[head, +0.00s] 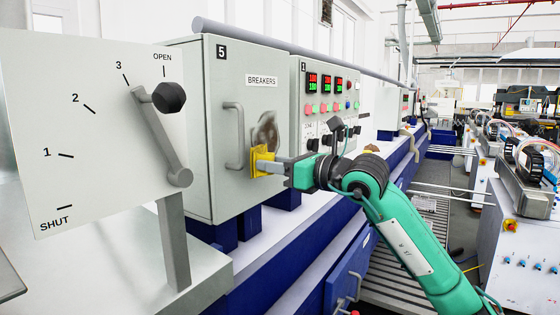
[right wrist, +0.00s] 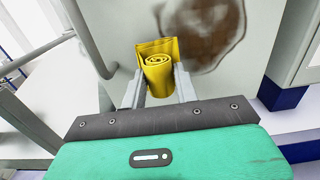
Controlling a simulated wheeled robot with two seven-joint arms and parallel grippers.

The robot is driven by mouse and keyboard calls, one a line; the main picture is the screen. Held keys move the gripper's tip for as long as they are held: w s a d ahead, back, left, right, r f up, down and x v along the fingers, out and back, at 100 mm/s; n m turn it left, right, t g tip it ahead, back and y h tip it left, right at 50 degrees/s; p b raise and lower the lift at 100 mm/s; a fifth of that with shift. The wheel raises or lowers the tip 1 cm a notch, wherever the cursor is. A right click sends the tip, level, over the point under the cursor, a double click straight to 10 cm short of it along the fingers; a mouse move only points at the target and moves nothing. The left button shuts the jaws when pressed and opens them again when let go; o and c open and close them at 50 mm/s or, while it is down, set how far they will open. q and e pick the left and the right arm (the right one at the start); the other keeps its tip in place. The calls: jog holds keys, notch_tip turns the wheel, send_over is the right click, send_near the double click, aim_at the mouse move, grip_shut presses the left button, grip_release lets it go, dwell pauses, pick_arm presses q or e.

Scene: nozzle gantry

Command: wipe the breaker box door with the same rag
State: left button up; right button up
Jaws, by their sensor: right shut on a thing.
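The breaker box (head: 205,120) is a grey cabinet marked 5, with a BREAKERS label on its door (head: 238,190) and a bar handle (head: 233,138). A brown, smeared stain (head: 265,132) marks the right part of the door; it also shows in the right wrist view (right wrist: 205,30). My right gripper (head: 268,167) is shut on a yellow rolled rag (head: 259,160), just below the stain. In the right wrist view the rag (right wrist: 158,68) sits between the fingers, at or very near the door; I cannot tell if it touches. My left gripper is not in view.
A lever panel (head: 90,120) marked OPEN to SHUT stands at the left, its lever near OPEN. A control panel (head: 325,100) with displays and buttons is right of the box. The door handle (right wrist: 88,40) is left of the rag.

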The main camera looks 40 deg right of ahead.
dwell(0.3)
jog(key=shift+p+x, duration=0.45)
jog(key=shift+x, duration=0.6)
